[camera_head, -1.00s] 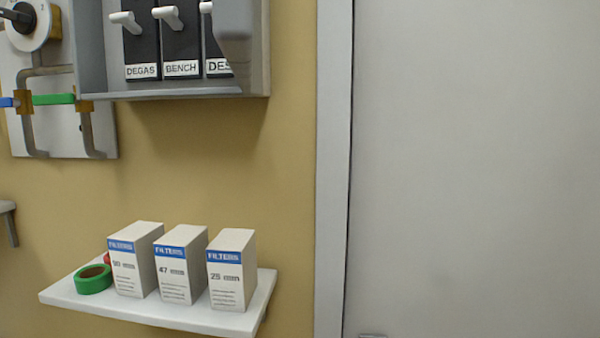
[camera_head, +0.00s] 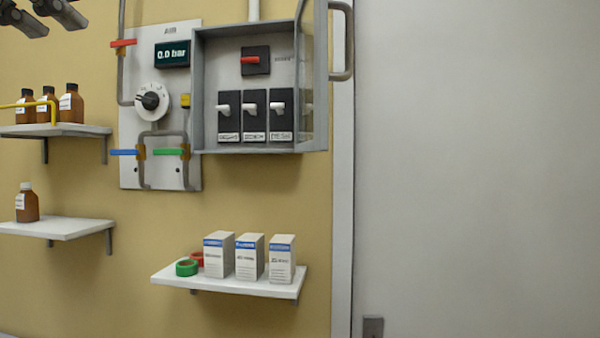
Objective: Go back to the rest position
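My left gripper (camera_head: 61,26) shows at the top left corner, cut off by the picture's edge. Its two dark fingertips are spread apart with nothing between them. It appears in front of the wall, above the upper shelf with brown bottles. My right gripper is not in view.
An open grey switch cabinet (camera_head: 198,95) hangs beside a panel (camera_head: 128,170) with a dial, a 0.0 bar display and coloured valve levers. Shelves hold brown bottles (camera_head: 27,205), filter boxes (camera_head: 280,262), and green (camera_head: 187,267) and red tape rolls. The white surface at right (camera_head: 480,170) is clear.

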